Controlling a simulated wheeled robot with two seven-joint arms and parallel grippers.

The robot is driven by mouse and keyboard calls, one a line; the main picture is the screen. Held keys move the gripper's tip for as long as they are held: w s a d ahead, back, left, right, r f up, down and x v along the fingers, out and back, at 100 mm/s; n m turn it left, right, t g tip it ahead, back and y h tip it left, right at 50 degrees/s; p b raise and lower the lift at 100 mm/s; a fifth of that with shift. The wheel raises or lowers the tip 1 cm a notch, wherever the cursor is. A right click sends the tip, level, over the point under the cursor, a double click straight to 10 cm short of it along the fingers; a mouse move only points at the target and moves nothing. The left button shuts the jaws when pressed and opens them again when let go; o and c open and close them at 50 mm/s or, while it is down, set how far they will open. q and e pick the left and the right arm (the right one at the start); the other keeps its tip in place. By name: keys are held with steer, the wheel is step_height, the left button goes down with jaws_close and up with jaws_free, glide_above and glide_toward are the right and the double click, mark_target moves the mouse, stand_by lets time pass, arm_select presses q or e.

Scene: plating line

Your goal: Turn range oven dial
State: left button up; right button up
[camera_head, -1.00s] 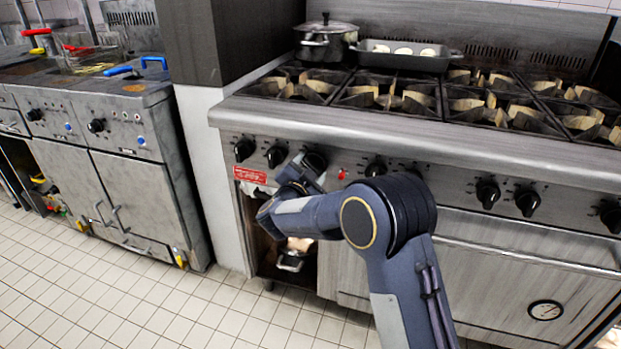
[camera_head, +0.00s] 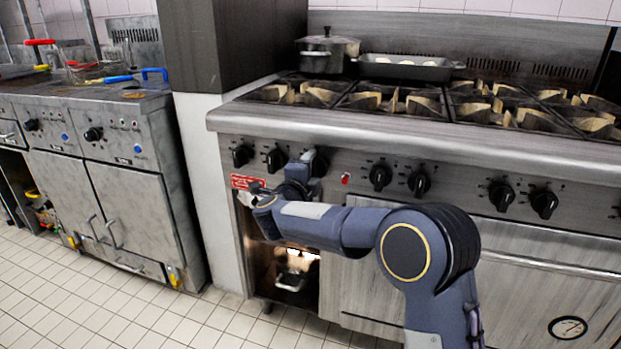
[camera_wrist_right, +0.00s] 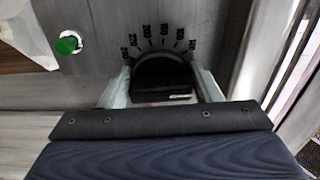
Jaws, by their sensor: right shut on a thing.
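The range oven (camera_head: 420,135) has a row of black dials along its front panel. My right gripper (camera_wrist_right: 162,95) is shut on a black dial (camera_wrist_right: 160,72) with temperature numbers printed around it, one finger on each side of the knob. The same dial (camera_head: 318,163) shows in the head view, partly hidden behind my right wrist, left of a small red light. My right arm reaches to it from the lower right. My left gripper is not in view.
Other dials (camera_head: 380,177) sit right of the held one, and two more (camera_head: 276,159) to its left. A pot (camera_head: 328,50) and a tray (camera_head: 405,68) stand on the burners. A fryer (camera_head: 120,150) is at left. An open compartment (camera_head: 280,262) lies below my wrist.

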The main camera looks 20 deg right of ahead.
steer(key=shift+f+m, duration=0.1)
steer(key=shift+m, duration=0.3)
steer(key=o, duration=0.9)
steer(key=shift+o, duration=0.2)
steer(key=p+v, duration=0.1)
steer(key=v, duration=0.7)
steer(key=shift+d, duration=0.1)
